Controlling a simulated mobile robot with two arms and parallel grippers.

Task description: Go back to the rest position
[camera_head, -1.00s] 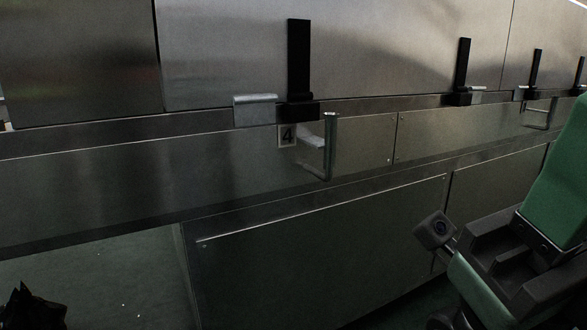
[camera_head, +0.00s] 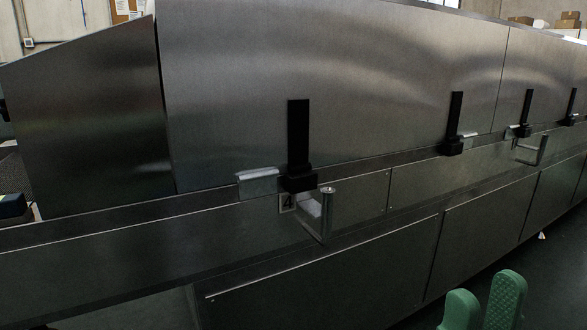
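My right gripper (camera_head: 482,304) shows at the bottom right edge as two green rounded fingertips. They stand apart with a gap between them, and nothing is seen held there. The rest of this gripper is below the picture. It is in front of the dryer's lower panels, and no contact with them shows. My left gripper is not in view.
The long steel tunnel dryer (camera_head: 330,75) fills most of the view. Dark floor (camera_head: 555,265) is open at the right.

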